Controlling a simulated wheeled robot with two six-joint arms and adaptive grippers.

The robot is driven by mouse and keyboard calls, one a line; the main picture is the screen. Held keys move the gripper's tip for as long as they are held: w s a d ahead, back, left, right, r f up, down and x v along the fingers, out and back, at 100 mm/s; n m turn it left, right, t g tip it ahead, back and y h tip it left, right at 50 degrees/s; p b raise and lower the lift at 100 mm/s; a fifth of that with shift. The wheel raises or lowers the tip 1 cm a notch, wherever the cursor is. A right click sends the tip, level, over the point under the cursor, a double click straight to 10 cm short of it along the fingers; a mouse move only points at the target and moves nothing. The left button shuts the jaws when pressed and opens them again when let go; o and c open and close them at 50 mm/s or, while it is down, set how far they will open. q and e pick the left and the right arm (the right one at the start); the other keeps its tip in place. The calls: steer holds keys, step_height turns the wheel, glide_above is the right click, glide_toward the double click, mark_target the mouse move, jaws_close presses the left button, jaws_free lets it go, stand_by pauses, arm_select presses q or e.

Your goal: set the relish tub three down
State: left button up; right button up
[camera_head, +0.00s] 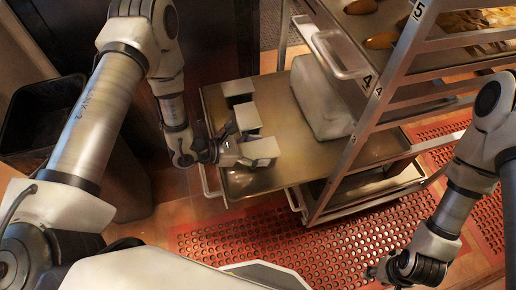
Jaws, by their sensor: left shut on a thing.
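Three small white-lidded tubs stand in a row on a metal tray (285,172) at the lower shelf of a rack. They are a far tub (238,87), a middle tub (246,117) and a near tub (261,149). My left gripper (232,148) comes in from the left and is shut on the near tub, at its left side. The tub is at or just above the tray; I cannot tell if it touches. No labels are readable, so I cannot tell the tubs' numbers. My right gripper (378,271) is low at the right, far from the tubs, its jaw opening unclear.
A large pale block (322,96) lies on the tray right of the tubs. Rack posts (376,105) and upper trays with food rise at the right. A black bin (40,115) stands at the left. Red perforated matting (300,240) covers the floor. The tray's front is bare.

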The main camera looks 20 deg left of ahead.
arm_select(q)
steer(key=o, duration=1.5)
steer(key=shift+f, duration=0.1)
steer(key=shift+c, duration=0.2)
